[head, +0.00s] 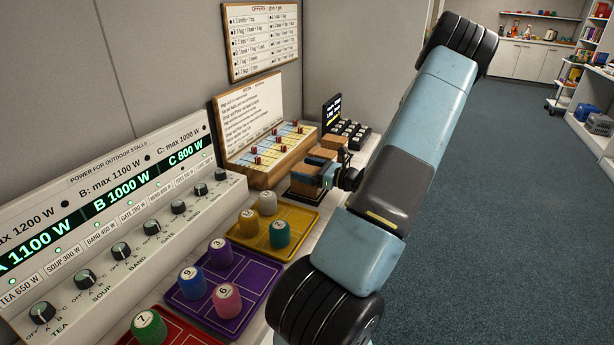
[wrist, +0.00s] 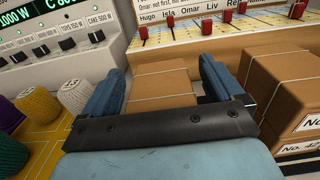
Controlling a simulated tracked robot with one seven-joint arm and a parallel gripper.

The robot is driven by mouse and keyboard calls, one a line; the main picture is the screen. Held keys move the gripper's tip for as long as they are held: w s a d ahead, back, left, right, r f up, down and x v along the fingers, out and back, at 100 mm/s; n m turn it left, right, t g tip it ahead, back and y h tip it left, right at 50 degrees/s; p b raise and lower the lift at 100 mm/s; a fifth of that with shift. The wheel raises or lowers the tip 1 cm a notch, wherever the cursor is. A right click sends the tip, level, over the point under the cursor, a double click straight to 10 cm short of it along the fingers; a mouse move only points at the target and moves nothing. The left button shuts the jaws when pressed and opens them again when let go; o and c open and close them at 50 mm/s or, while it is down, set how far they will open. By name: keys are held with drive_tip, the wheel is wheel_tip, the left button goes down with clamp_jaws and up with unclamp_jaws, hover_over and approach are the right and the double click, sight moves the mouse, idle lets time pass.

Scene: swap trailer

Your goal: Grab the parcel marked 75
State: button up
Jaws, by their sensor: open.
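Several brown cardboard parcels stand in a row on the counter, past the yellow tray. The nearest parcel (head: 306,178) is at my gripper (head: 327,177). In the wrist view my gripper (wrist: 160,78) is open, with one blue finger on each side of a tied brown parcel (wrist: 160,84). I cannot tell whether the fingers touch it. No number shows on this parcel. To the right, another parcel (wrist: 278,88) has a white label starting "No.", cut off by the frame edge; a lower label there seems to begin "No. 4". I cannot read 75 anywhere.
A board with red sliders (head: 268,150) stands behind the parcels. The yellow tray (head: 254,236) with colored cylinders lies in front, then a purple tray (head: 250,270). A power panel (head: 110,215) with knobs lines the left. A black keypad (head: 345,130) stands beyond the parcels.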

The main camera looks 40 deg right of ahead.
drive_tip(key=shift+w+a, duration=0.1)
drive_tip(key=shift+w, duration=0.05)
drive_tip(key=c, duration=1.1)
drive_tip(key=shift+r, duration=0.1)
drive_tip(key=shift+c, duration=0.2)
